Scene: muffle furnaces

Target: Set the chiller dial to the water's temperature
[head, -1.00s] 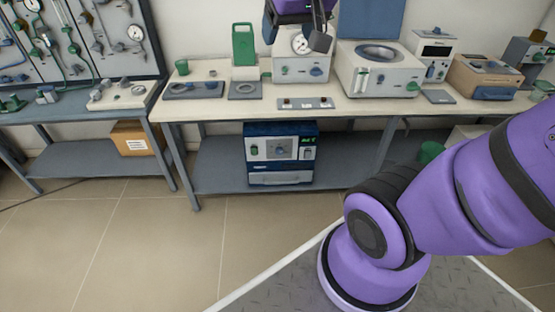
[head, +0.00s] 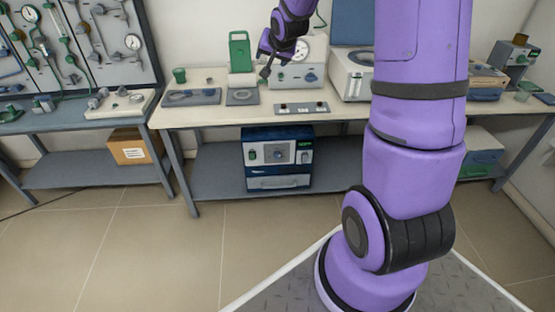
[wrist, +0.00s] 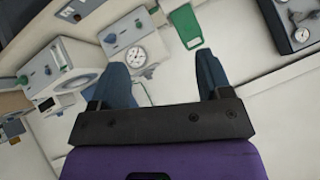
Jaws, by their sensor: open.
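A pale box with a round gauge (head: 301,48) and a blue-grey knob (head: 310,77) stands on the bench. A blue and white unit (head: 262,135) with a central dial (head: 278,151) and a small green display (head: 305,144) sits on the shelf below. I cannot tell which one is the chiller; the readings are too small. My gripper (head: 266,62) is open and empty, in front of the gauge box's left part in the head view. In the wrist view, the gauge (wrist: 137,56) shows beside the left finger of my gripper (wrist: 160,62).
A green stand (head: 240,52), a green cup (head: 179,75) and trays are on the bench's left. A small panel (head: 301,109) lies at its front edge. My arm hides part of the right-hand appliances. A cardboard box (head: 128,150) sits under the left table. The floor in front is clear.

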